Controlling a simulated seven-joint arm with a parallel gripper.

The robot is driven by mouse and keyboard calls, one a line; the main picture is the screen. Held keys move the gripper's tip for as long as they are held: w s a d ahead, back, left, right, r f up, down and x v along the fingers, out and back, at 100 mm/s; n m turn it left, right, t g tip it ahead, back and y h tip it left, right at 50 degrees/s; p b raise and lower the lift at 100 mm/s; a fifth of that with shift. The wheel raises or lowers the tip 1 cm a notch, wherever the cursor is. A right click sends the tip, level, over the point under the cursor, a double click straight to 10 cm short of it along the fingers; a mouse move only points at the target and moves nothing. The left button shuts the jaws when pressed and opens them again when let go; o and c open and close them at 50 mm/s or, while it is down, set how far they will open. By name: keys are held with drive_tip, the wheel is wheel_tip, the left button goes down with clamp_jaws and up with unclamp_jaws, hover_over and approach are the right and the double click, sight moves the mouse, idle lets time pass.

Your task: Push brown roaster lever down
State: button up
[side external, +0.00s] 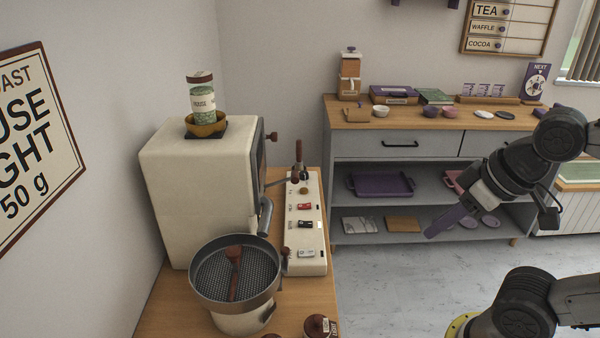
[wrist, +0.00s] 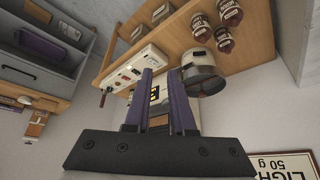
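The cream roaster (side external: 200,190) stands on the wooden counter at the left of the side view. A cream control box (side external: 310,240) lies along its right side. A dark lever with a brown grip (side external: 298,150) stands upright at the box's far end. A brown-ended handle (side external: 294,177) also sticks out near there; I cannot tell for sure which is the roaster lever. My gripper (side external: 437,228) is well to the right of the roaster, in the air, touching nothing. In the wrist view its purple fingers (wrist: 162,84) are apart and empty, with the control box (wrist: 123,76) beyond them.
A round cooling tray (side external: 212,285) with a brown paddle stands in front of the roaster. A bowl and jar (side external: 202,105) sit on its top. A grey shelf cabinet (side external: 400,180) stands at the back. Open floor lies between my gripper and the counter.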

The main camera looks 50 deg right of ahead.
drive_tip(key=w+r+m, duration=0.1)
drive_tip(key=r, duration=0.1)
drive_tip(key=w+r+m, duration=0.1)
drive_tip(key=w+r, duration=0.2)
drive_tip(key=r, duration=0.1)
drive_tip(key=shift+w+d+r+m+t, duration=0.15)
drive_tip(key=shift+w+r+m+t, duration=0.15)
drive_tip(key=shift+m+t, duration=0.1)
clamp_jaws()
drive_tip(key=w+d+r+m, duration=0.1)
drive_tip(key=w+r+m, duration=0.15)
drive_tip(key=w, duration=0.25)
drive_tip(key=w+r+m, duration=0.1)
drive_tip(key=w+r, duration=0.2)
drive_tip(key=w, duration=0.3)
drive_tip(key=w+d+f+m+g, duration=0.1)
drive_tip(key=w+d+f, duration=0.1)
drive_tip(key=w, duration=0.6)
drive_tip(key=w+d+f+m+g, duration=0.1)
drive_tip(key=w+d+f, duration=0.2)
drive_tip(key=w, duration=0.5)
drive_tip(key=shift+w+d+f+h, duration=0.15)
drive_tip(key=shift+f+h, duration=0.25)
drive_tip(key=shift+f, duration=0.1)
